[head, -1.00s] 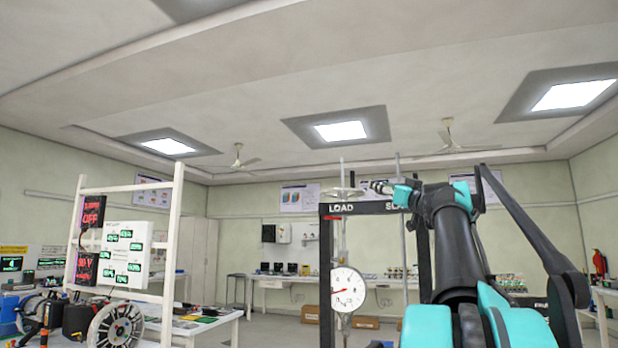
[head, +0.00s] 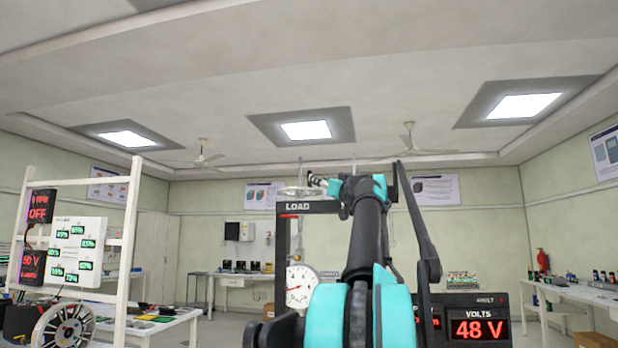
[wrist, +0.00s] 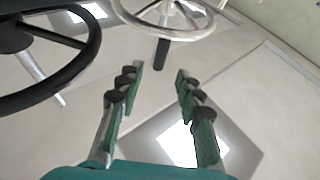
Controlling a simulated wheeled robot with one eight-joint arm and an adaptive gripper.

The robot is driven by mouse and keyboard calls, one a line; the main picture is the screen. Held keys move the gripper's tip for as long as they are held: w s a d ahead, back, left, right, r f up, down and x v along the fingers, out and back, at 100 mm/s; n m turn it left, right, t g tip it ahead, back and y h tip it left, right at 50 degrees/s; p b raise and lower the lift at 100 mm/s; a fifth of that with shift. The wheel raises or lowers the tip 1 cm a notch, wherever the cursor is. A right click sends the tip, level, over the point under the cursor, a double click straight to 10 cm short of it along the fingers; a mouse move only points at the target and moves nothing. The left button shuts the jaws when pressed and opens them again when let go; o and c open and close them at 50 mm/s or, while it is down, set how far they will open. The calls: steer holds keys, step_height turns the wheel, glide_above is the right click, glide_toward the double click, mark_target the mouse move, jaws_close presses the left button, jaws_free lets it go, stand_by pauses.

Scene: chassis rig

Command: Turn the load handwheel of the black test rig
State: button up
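The black test rig's frame (head: 283,240) stands ahead, with the word LOAD on its crossbar. A pale handwheel (head: 298,191) sits above that label. In the wrist view a pale wheel (wrist: 150,32) with a dark handle (wrist: 160,52) lies just beyond my fingertips. A black wheel (wrist: 92,52) is at its left. My gripper (wrist: 157,75) is open, with nothing between its fingers. In the head view my gripper (head: 318,182) is at the pale handwheel's right edge; contact cannot be told. My arm hides much of the rig's right side.
A dial gauge (head: 299,287) hangs below the LOAD label. A red voltage display (head: 477,330) is at lower right. A bench (head: 590,297) runs along the right.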

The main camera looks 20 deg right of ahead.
mark_target(310, 187)
steer(key=x, duration=0.8)
jaws_close()
stand_by(0.4)
